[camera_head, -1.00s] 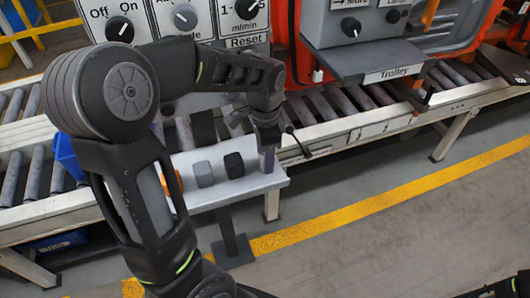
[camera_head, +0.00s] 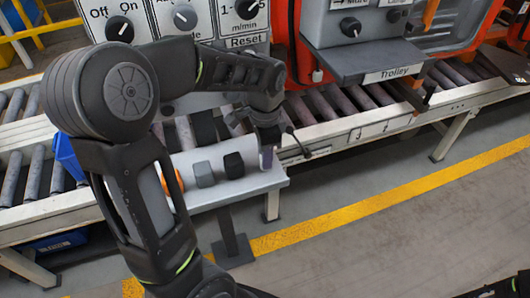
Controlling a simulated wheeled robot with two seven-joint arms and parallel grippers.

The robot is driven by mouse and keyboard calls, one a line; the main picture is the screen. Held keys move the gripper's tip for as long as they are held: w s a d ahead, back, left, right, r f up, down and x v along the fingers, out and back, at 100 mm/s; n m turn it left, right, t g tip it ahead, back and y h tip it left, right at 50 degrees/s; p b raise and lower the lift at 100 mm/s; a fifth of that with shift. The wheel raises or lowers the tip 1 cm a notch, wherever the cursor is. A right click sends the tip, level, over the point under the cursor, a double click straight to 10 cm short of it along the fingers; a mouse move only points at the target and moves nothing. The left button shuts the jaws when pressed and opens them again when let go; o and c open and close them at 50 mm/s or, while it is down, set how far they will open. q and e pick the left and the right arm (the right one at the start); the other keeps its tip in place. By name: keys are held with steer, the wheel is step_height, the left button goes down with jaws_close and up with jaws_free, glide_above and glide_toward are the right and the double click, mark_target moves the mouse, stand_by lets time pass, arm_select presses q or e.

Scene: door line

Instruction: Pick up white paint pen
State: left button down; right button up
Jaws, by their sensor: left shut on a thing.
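My left gripper (camera_head: 268,136) points down over the right end of a small light-grey shelf (camera_head: 238,188). Its jaws are shut on a small pale grey-lilac upright piece (camera_head: 267,159), which appears to be the white paint pen. The gripper hides the pen's upper part, and I cannot tell whether its lower end touches the shelf. My right gripper is out of view; only a dark part of my own body shows at the lower right corner.
A grey block (camera_head: 204,174), a black block (camera_head: 234,165) and a partly hidden orange item (camera_head: 178,181) are on the shelf, left of the gripper. Roller conveyors (camera_head: 340,103) and a control panel (camera_head: 245,12) stand behind. A grey Trolley box (camera_head: 378,62) is at upper right. Floor at right is clear.

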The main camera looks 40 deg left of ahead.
arm_select(q)
steer(key=shift+r, duration=0.15)
steer(key=shift+r, duration=0.55)
steer(key=shift+r+b, duration=0.45)
steer(key=shift+r, duration=0.5)
steer(key=s+d+b, duration=0.3)
steer(key=s+d, duration=0.7)
steer(key=d, duration=0.4)
steer(key=shift+s+d+b, duration=0.15)
steer(key=shift+d+b, duration=0.25)
